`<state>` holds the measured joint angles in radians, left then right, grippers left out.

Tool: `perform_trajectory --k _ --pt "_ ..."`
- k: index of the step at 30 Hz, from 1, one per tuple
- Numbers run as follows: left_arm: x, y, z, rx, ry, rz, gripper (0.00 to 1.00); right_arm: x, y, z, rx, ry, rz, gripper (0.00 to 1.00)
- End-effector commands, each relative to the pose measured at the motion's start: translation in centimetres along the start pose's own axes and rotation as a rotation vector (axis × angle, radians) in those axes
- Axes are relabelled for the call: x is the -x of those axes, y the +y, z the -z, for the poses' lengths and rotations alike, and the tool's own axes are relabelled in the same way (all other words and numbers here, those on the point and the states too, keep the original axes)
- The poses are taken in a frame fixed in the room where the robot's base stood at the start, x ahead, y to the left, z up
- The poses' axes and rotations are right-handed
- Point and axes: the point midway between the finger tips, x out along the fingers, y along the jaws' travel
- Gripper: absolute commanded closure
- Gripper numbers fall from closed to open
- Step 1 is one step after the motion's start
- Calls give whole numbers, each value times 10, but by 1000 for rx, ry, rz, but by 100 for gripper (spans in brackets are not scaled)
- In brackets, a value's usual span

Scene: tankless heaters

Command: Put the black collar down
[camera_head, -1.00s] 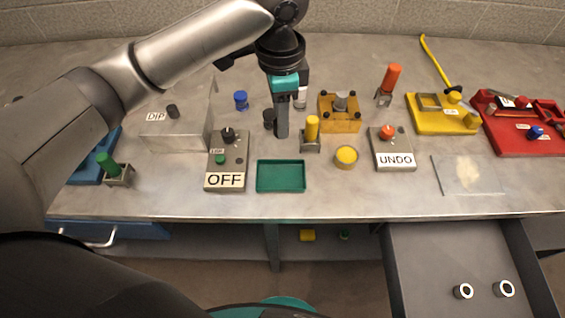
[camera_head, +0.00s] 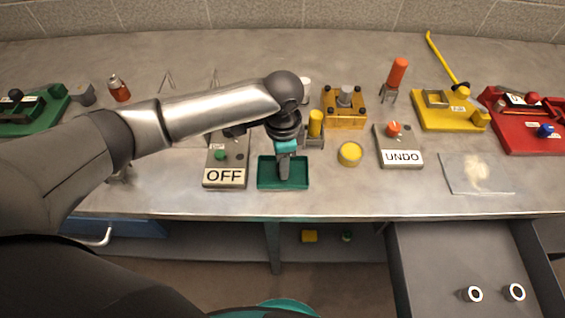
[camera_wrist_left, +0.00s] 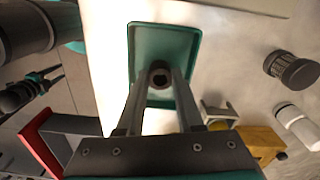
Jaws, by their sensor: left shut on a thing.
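My left gripper (camera_head: 285,177) points down over the small green tray (camera_head: 262,184) at the table's front edge. In the left wrist view, its two fingers (camera_wrist_left: 160,82) are closed on a small dark round piece with a hole, the black collar (camera_wrist_left: 160,76). The collar sits between the fingertips, over the tray (camera_wrist_left: 193,38). I cannot tell whether it touches the tray floor. In the head view the fingers hide the collar.
The OFF box (camera_head: 225,178) stands close left of the tray. A yellow-handled piece (camera_head: 315,124), a yellow round cap (camera_head: 350,154) and the UNDO box (camera_head: 402,159) stand right of it. An open drawer (camera_head: 440,260) at the lower right holds two rings.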

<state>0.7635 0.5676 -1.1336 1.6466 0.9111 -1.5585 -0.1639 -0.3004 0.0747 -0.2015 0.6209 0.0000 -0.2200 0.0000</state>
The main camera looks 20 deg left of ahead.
Motion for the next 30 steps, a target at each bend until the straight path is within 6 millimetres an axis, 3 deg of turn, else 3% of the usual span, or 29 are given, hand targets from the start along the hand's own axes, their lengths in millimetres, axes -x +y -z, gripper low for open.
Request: perform_trajectory --k 10,11,13,23,30 --pt "-3 0 0 0 1 -1 100 1 2 0 1 1 -2 50" --pt "-2 0 0 0 1 0 61 1 2 0 1 1 -3 50" --pt "-2 0 0 0 1 0 53 1 3 0 2 0 -4 50" --pt "1 0 0 0 1 1 52 0 4 0 1 0 -6 50" --pt "42 -1 1 0 4 3 52 10 5 0 0 -1 -6 50"
